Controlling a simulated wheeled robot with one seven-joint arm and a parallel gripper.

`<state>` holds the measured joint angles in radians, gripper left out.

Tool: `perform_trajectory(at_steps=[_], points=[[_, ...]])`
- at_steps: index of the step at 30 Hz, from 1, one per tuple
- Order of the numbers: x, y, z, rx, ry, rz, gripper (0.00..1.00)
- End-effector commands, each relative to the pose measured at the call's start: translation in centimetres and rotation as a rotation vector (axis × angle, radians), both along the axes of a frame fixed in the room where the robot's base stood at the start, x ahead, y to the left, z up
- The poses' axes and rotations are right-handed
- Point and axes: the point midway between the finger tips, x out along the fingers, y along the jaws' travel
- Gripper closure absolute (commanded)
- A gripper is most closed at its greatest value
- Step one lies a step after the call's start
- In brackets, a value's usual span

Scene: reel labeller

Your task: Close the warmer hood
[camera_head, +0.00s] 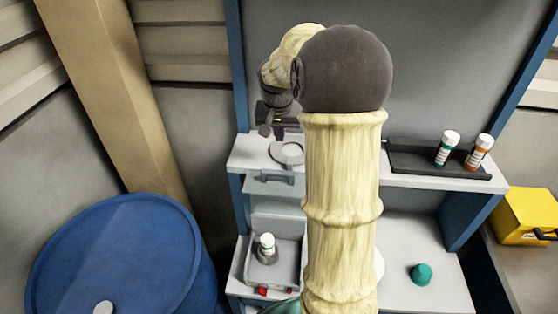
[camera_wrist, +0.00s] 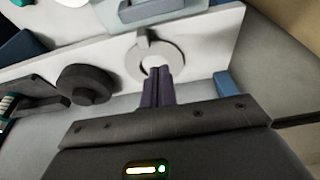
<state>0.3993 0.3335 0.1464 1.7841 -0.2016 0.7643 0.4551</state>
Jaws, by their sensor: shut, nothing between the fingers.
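The warmer hood (camera_head: 275,191) appears as a pale grey-blue panel with a bar handle (camera_head: 277,177) below the upper shelf in the head view. It looks raised, since the open warmer box (camera_head: 288,272) below shows a white-capped bottle (camera_head: 267,244) standing inside. A pale blue-grey bar, which looks like the handle, shows at the top of the wrist view (camera_wrist: 160,10). My gripper (camera_head: 266,130) is above the upper shelf, over and apart from the hood. Its dark fingers (camera_wrist: 158,72) are together and empty, in front of a grey ring. My arm hides part of the middle.
The grey ring (camera_head: 287,152) lies on the white upper shelf (camera_head: 418,180). A dark tray (camera_head: 408,158) with two capped bottles is at right. A teal cup-like object (camera_head: 421,274) stands on the lower surface. A blue barrel (camera_head: 120,255) is at left, a yellow box (camera_head: 524,221) at right.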

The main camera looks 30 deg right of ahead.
Motion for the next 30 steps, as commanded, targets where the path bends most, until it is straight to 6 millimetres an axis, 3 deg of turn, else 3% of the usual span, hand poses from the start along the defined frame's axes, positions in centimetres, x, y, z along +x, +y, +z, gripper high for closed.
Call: perform_trajectory(at_steps=[5,20,30], points=[[0.4,-0.3,-1.7,0.001,0.004,0.001,1.0],[2.2,-1.5,-9.5,0.002,0.005,0.001,1.0],[-0.9,0.7,-9.0,0.0,0.001,0.002,1.0]])
